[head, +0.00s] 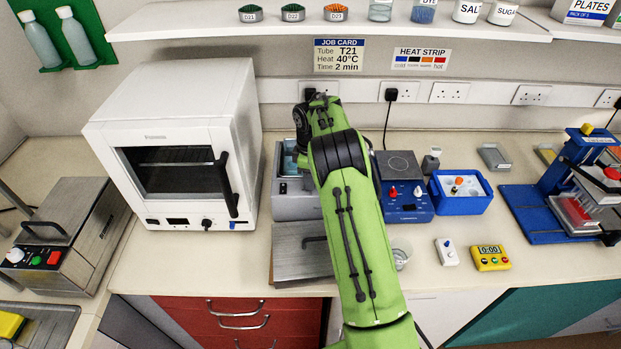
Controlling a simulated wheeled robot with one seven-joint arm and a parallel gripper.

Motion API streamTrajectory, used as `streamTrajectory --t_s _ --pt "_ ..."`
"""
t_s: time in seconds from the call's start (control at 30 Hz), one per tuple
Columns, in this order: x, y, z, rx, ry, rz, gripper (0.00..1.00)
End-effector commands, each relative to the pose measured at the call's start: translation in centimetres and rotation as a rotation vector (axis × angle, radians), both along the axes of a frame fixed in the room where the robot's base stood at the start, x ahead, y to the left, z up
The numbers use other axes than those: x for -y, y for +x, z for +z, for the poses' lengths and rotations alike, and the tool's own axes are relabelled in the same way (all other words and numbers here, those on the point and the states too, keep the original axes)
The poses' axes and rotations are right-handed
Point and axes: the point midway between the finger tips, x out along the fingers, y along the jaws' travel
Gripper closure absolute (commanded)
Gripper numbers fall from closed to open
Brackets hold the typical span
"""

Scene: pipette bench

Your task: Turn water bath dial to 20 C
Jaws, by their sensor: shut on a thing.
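The water bath (291,205) is a grey box behind my green arm in the head view. Its open top shows a bit of blue-green water at the left. My arm covers most of the bath, and its dial and any scale marks are hidden. My arm reaches over the bath towards the wall and bends down at its far end. My gripper is hidden behind my own arm, so neither its jaws nor what they touch can be seen. A job card (339,56) on the wall reads tube T21, heat 40°C, time 2 min.
A steel lid-like plate (290,263) with a dark handle lies in front of the bath. A white oven (178,140) stands close at left. A shelf (330,28) runs above.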

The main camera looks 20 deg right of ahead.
Motion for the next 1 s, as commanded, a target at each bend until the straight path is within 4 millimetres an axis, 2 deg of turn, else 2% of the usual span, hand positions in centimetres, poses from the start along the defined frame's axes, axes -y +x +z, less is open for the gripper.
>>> streamTrajectory --t_s 0.4,1.0 --pt "0.02 0.05 0.04 0.002 -0.001 0.210 1.00" --pt "0.02 0.05 0.08 0.002 0.000 0.246 1.00"
